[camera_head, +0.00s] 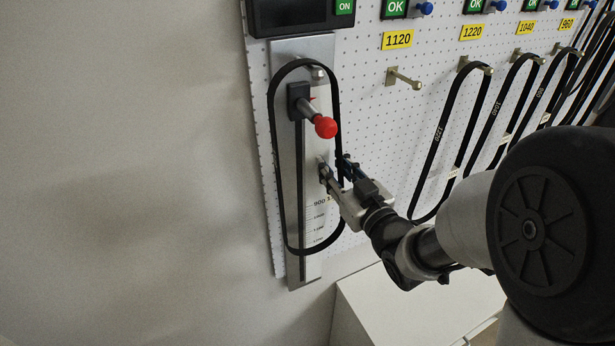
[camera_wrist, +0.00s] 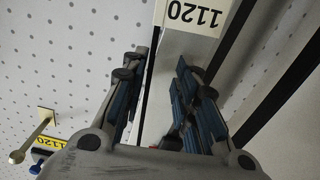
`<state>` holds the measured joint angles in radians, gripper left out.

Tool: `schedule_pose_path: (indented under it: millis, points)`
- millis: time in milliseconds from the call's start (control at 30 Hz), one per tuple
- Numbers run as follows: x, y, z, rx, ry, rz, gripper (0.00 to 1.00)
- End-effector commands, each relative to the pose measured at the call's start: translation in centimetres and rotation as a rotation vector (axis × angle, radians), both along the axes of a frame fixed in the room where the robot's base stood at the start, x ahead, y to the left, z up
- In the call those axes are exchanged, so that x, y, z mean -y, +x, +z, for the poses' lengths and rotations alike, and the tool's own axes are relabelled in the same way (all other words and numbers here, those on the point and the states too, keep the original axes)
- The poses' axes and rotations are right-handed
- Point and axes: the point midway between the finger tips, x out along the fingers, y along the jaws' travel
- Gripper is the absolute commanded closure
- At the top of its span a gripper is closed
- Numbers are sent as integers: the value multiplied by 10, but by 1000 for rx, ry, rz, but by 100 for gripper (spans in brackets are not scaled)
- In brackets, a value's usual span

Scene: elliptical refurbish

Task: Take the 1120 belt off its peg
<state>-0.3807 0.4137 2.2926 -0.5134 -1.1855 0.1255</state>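The black 1120 belt (camera_head: 275,150) hangs in a long loop on the metal gauge at the left of the board, over the round post (camera_head: 318,73) near its top. The yellow-labelled 1120 peg (camera_head: 403,79) is bare. My gripper (camera_head: 336,170) is at the loop's right strand, below the red knob. In the wrist view my gripper (camera_wrist: 162,68) is open, its blue-padded fingers apart. A white 1120 tag (camera_wrist: 190,15) shows upside down beyond the fingertips, with a thin dark strand (camera_wrist: 150,98) between the fingers. I cannot tell whether either finger touches the belt.
The red knob (camera_head: 325,127) sticks out from the gauge slider inside the loop. Other belts (camera_head: 445,140) hang on pegs to the right, near my arm. A white box (camera_head: 410,305) stands below the board. The wall at left is clear.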

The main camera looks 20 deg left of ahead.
Motion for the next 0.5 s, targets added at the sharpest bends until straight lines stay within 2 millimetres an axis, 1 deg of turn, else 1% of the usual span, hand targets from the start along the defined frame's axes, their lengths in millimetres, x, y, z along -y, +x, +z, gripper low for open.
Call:
schedule_pose_path:
  millis: [200, 500]
  points:
    - [0, 0, 0, 0, 0, 0, 73]
    - [0, 0, 0, 0, 0, 0, 93]
